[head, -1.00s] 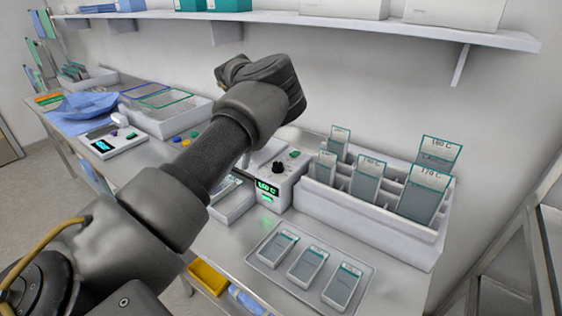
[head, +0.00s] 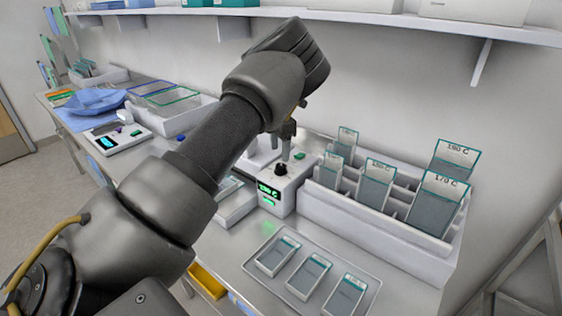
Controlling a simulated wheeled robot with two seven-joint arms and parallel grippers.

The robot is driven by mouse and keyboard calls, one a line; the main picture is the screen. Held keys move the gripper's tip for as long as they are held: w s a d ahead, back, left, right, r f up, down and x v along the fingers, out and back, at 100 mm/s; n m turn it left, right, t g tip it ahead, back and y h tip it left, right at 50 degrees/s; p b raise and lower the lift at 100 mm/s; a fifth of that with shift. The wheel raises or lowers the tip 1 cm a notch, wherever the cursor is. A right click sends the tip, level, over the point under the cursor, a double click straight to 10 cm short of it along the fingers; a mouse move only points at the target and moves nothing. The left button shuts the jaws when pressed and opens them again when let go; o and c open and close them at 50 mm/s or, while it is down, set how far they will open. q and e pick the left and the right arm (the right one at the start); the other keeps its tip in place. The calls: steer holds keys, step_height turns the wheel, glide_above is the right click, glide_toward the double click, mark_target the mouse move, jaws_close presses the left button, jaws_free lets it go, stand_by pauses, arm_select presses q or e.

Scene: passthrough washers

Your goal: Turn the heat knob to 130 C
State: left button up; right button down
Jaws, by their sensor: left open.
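The heat knob (head: 281,169) is a small black dial on top of a white heater box. The box's front display (head: 268,190) glows green; its digits are partly hard to read. My left gripper (head: 288,152) hangs below my dark wrist, pointing down just above and behind the knob. Its jaws are open, and it appears not to grip the knob; contact is unclear. My left forearm crosses the view and hides part of the bench. My right gripper is not in view.
A white rack (head: 375,222) with labelled cards stands right of the box. A tray (head: 345,270) with several small cards lies in front. A shelf (head: 400,25) runs above. A scale-like device (head: 117,138) and a blue cloth (head: 95,103) are at left.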

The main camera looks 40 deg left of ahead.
mark_target(281, 166)
arm_select(q)
steer(key=f, duration=0.2)
steer(key=f+p, duration=0.1)
steer(key=f, duration=0.1)
steer(key=shift+w+d, duration=0.1)
steer(key=shift+d, duration=0.1)
steer(key=shift+f, duration=0.35)
steer(key=shift+a+f, duration=0.1)
steer(key=shift+f, duration=0.35)
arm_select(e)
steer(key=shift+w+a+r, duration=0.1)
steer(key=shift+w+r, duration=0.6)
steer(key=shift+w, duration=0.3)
arm_select(q)
steer(key=shift+c, duration=0.5)
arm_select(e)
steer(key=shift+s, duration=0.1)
arm_select(q)
steer(key=shift+r, duration=0.1)
steer(key=shift+c, duration=1.1)
steer(key=c, duration=0.7)
steer(key=shift+o, duration=0.2)
